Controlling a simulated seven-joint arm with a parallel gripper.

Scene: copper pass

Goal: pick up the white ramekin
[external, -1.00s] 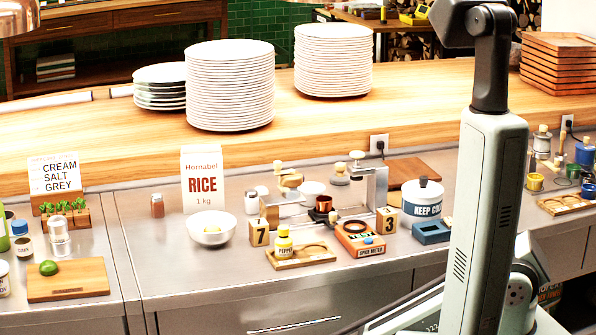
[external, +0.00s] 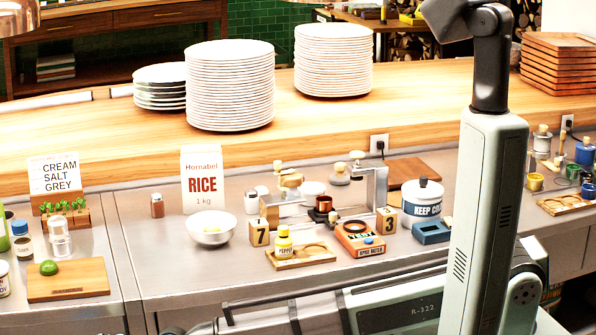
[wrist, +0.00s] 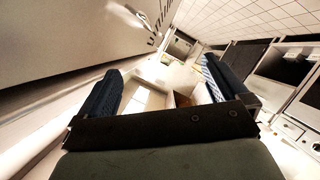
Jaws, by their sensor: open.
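A larger white bowl (external: 211,231) with pale contents stands in front of the rice box. My gripper (wrist: 163,85) shows in the wrist view with its two blue-padded fingers wide apart. Nothing is seen held between them, and no ramekin can be made out there.

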